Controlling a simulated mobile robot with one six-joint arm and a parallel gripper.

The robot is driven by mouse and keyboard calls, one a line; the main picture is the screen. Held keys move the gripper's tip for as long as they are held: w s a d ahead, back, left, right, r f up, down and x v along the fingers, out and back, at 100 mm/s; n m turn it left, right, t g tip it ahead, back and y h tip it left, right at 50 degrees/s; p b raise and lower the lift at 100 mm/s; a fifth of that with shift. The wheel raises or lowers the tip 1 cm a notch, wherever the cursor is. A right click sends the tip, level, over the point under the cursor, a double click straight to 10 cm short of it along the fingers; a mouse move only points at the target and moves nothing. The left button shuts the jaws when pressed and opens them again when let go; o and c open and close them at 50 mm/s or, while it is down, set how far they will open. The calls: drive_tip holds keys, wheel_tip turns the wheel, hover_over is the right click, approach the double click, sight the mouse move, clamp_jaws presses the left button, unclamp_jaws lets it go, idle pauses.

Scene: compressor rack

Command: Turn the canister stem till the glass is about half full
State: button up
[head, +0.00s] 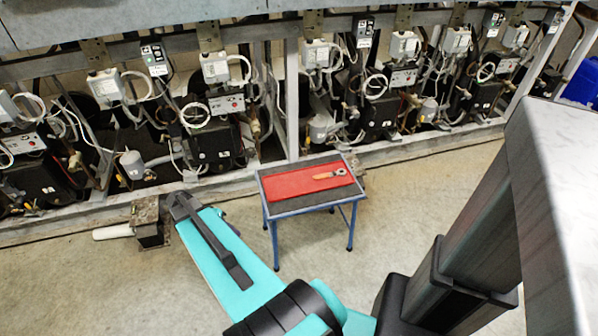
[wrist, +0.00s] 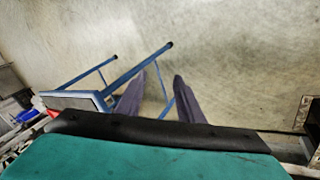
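Grey canisters stand low in the compressor rack in the head view: one at the left (head: 131,165), one in the middle (head: 320,127) and one at the right (head: 428,109). Their stems and any glass are too small to make out. A ratchet wrench with an orange handle (head: 333,173) lies on a red mat (head: 290,184) on a small blue-legged table. My gripper (wrist: 166,72) shows in the wrist view with two dark fingers apart and nothing between them. It is beside the table, over the floor. In the head view my arm mostly hides it.
The small table (head: 312,204) stands in front of the rack. A metal box with a white cylinder (head: 113,232) sits on the floor at the left, by the rack's base rail. Hoses and cables crowd the rack. The floor right of the table is clear.

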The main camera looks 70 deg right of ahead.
sight(318, 176)
drive_tip(key=s+d+r+m+b, duration=0.1)
drive_tip(key=d+r+m, duration=0.1)
drive_tip(key=d, duration=0.4)
drive_tip(key=s+d+r+m+h+b, duration=0.1)
drive_tip(key=s+d+r+m+b, duration=0.1)
drive_tip(key=d, duration=0.5)
drive_tip(key=s+d+r+m+g+b, duration=0.1)
drive_tip(key=s+d+r+m, duration=0.1)
drive_tip(key=d, duration=0.4)
drive_tip(key=shift+s+d+r+m+h+b, duration=0.1)
drive_tip(key=shift+d+r+m+h+b, duration=0.15)
drive_tip(key=shift+m, duration=0.35)
drive_tip(key=shift+s+d+r+m+h+b, duration=0.15)
drive_tip(key=shift+r+m, duration=0.15)
drive_tip(key=shift+m, duration=0.3)
drive_tip(key=s+d+r+m+b, duration=0.1)
drive_tip(key=s+d, duration=0.2)
drive_tip(key=s+d+r+m+g+b, duration=0.1)
drive_tip(key=s+d+r+m, duration=0.1)
drive_tip(key=s+d, duration=0.1)
drive_tip(key=s+d+r+m+b, duration=0.1)
drive_tip(key=s+d+r, duration=0.1)
drive_tip(key=s+d, duration=0.1)
drive_tip(key=shift+s+d+m+b, duration=0.25)
drive_tip(key=shift+d+m+b, duration=0.05)
drive_tip(key=shift+d, duration=0.2)
drive_tip(key=shift+s+d+r, duration=0.2)
drive_tip(key=shift+s+d, duration=0.05)
drive_tip(key=shift+s, duration=0.05)
